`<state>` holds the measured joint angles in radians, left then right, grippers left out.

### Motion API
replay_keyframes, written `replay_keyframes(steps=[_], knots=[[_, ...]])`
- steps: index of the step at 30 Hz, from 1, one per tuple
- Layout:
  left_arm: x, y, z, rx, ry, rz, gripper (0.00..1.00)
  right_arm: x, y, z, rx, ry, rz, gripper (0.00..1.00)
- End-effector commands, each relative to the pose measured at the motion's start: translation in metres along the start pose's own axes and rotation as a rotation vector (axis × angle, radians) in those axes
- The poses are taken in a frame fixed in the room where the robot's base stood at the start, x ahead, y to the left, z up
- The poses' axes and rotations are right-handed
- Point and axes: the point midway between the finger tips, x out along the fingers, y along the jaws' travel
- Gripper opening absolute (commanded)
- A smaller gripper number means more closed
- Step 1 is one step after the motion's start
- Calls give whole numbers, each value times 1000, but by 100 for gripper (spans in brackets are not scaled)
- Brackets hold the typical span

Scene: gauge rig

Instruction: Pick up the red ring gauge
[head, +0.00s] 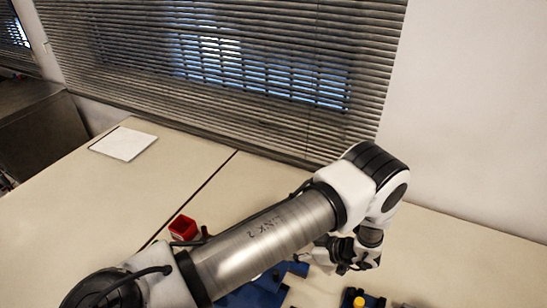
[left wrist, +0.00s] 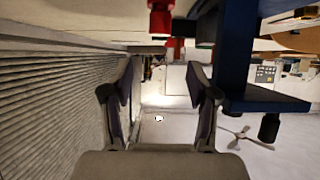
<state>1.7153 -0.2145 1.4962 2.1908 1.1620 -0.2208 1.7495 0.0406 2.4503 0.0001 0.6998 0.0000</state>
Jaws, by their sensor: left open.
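I cannot pick out the red ring gauge for sure. In the head view a small red box-like thing (head: 183,228) sits on the table left of my left arm, with a darker red bit beside it. In the left wrist view a red part with a dark end (left wrist: 161,18) shows at the top, beside a blue frame (left wrist: 236,50). I cannot tell whether it is the gauge. My left gripper (left wrist: 160,75) is open, with nothing between its fingers. In the head view its fingers are hard to make out near the blue parts. My right gripper is not in view.
My left arm crosses the table and hides part of a blue fixture (head: 258,291). A blue piece with a yellow top (head: 360,301) stands at the lower edge. A white flat panel (head: 124,144) lies on the far left table. Window blinds (head: 230,70) rise behind.

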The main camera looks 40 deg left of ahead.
Motion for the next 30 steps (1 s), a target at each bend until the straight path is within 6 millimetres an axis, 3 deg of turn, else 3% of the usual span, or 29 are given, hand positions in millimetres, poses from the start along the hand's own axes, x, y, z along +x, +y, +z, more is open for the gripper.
replay_keyframes(steps=[1,3,11,19,26,27,30], knots=[[8,0,15,-1,0,0,59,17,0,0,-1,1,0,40],[12,0,22,-1,0,0,59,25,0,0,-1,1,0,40],[39,0,19,0,1,-2,59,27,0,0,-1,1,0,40],[83,-3,20,0,0,-3,59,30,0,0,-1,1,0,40],[89,-3,19,-1,0,0,59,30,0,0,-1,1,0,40],[88,-3,19,-1,0,0,55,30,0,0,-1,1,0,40],[88,-3,19,-1,0,0,20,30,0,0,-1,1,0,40]])
